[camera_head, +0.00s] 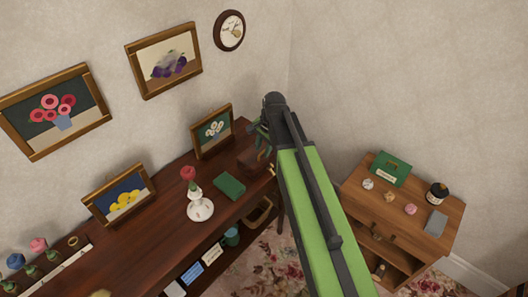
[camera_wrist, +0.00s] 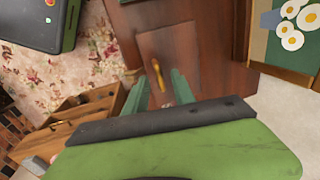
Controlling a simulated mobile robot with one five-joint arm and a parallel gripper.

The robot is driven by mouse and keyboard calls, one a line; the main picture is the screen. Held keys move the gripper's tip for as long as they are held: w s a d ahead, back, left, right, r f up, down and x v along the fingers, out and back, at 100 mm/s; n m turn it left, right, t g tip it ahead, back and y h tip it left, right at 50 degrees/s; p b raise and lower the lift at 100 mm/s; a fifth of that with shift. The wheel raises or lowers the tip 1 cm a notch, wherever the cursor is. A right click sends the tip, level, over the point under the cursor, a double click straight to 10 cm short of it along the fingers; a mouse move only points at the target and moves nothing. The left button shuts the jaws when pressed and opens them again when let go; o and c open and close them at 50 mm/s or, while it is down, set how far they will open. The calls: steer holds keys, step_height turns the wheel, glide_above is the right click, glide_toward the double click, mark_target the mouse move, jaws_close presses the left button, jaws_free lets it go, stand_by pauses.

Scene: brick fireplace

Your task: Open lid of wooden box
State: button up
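The small reddish-brown wooden box (camera_head: 250,160) sits at the far right end of the dark wooden table, below the framed daisy picture. My gripper (camera_head: 263,140) is just above and beside it, and my arm and fingers partly cover that area. In the wrist view, my gripper (camera_wrist: 158,82) has two green fingers spread apart. A brass-coloured piece (camera_wrist: 158,76) shows between the fingers, in front of a brown wooden panel (camera_wrist: 168,45) that looks like part of the box. I cannot tell whether a finger touches it. The lid looks shut.
The daisy picture (camera_head: 212,130) stands close behind the box. A green book (camera_head: 229,186) and a white vase (camera_head: 199,208) with a red flower are on the table (camera_head: 160,240) to the left. A wooden cabinet (camera_head: 440,227) with small objects stands to the right. Floral carpet lies between.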

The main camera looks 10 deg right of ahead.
jaws_close()
stand_by(1.3)
